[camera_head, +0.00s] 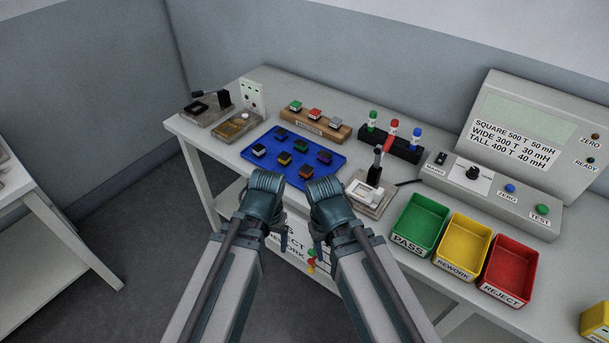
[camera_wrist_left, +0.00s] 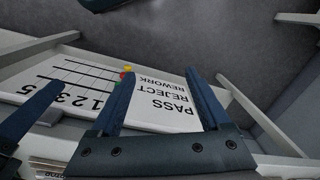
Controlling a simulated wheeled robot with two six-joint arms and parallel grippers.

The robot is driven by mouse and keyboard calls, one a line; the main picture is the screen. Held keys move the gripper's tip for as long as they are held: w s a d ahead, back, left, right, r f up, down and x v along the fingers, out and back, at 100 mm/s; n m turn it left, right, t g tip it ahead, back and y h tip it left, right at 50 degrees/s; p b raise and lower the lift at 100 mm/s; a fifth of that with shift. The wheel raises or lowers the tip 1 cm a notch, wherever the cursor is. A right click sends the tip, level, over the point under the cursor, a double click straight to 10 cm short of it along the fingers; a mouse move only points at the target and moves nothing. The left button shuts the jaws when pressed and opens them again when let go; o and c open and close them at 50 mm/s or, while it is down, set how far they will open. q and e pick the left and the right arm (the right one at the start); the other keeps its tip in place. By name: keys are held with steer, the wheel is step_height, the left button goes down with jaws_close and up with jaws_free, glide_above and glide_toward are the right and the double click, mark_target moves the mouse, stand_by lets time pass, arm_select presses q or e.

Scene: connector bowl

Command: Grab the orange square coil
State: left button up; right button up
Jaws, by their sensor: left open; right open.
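Several small dark square coils with differently coloured tops sit in rows on a blue tray (camera_head: 262,166) on the table in the head view. My left gripper (camera_head: 283,238) is in front of the table, below the tray, open and empty. Its spread fingers show in the left wrist view (camera_wrist_left: 160,80). My right gripper (camera_head: 318,250) is beside it, open and apart from the coils.
A fixture (camera_head: 371,193) stands right of the tray. Green (camera_head: 419,224), yellow (camera_head: 462,246) and red (camera_head: 511,270) bins stand further right. A tester (camera_head: 495,198) is behind them.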

arm_select(q)
steer(key=w+a+f+n+t+h+b, duration=0.1)
steer(key=w+a+f+t+h+b, duration=0.1)
steer(key=w+a+f+b, duration=0.3)
steer(key=m+t+h, duration=0.6)
steer(key=t+h, duration=0.1)
steer(key=t, duration=0.2)
glide_toward(310, 167)
steer(key=b+x, duration=0.3)
steer(key=x, duration=0.3)
steer(key=shift+w+d+f, duration=0.15)
steer(key=shift+w+d, duration=0.1)
steer(key=shift+w, duration=0.05)
arm_select(e)
step_height(310, 167, down, 10)
steer(key=shift+s, duration=0.1)
arm_select(q)
steer(key=b+x, duration=0.2)
steer(key=x, duration=0.3)
steer(key=shift+w+a+f+b, duration=0.15)
steer(key=shift+a+f+b, duration=0.2)
steer(key=shift+b, duration=0.05)
steer(key=shift+w+d, duration=0.1)
arm_select(e)
step_height(310, 167, down, 2)
steer(key=shift+f, duration=0.2)
arm_select(q)
jaws_close()
